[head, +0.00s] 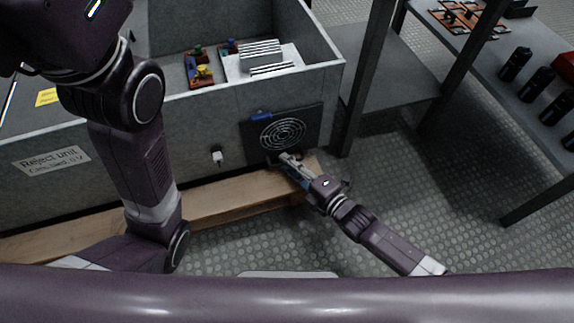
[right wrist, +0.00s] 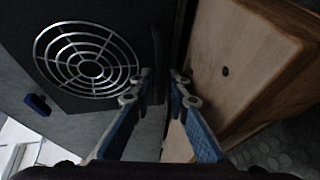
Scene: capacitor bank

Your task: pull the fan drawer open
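The fan drawer (head: 254,140) is a dark square panel with a round pale grille (head: 283,134), low on the front of the grey cabinet. It looks flush with the cabinet front. The grille also fills the upper left of the right wrist view (right wrist: 90,68). My right gripper (head: 284,158) is at the panel's lower edge. In the right wrist view its blue fingers (right wrist: 163,80) are apart, with a dark upright bar (right wrist: 157,50), perhaps the handle, just beyond or between the tips; contact cannot be told. My left arm shows at the left, but its gripper does not.
A wooden beam (head: 225,200) runs along the cabinet's foot, close beside my right gripper. A blue tab (head: 261,116) sits at the panel's top. A table (head: 520,85) with dark cylinders stands at right. The floor in front is clear.

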